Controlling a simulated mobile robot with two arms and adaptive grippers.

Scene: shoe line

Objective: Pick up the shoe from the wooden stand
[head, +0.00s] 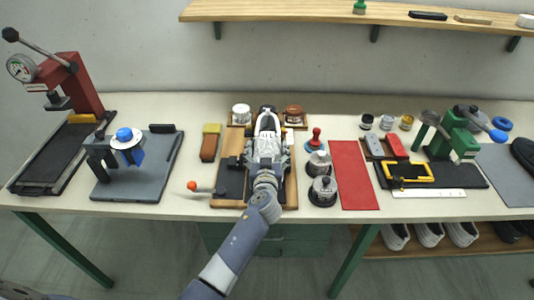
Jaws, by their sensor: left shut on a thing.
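The wooden stand (291,190) lies in the middle of the bench, mostly covered by my arm. My left gripper (268,138) is over the stand, shut on the shoe (267,121). Only the far part of the shoe shows, white with a dark end pointing to the wall. The gripper hides the rest of it. I cannot tell whether the shoe touches the stand. My right gripper is not in view.
Left of the stand are a brush (209,147) and an orange-knobbed lever (193,186). To the right are metal pots (322,190), a red stamp (315,139) and a red mat (352,175). A wooden shelf (290,11) hangs on the wall behind.

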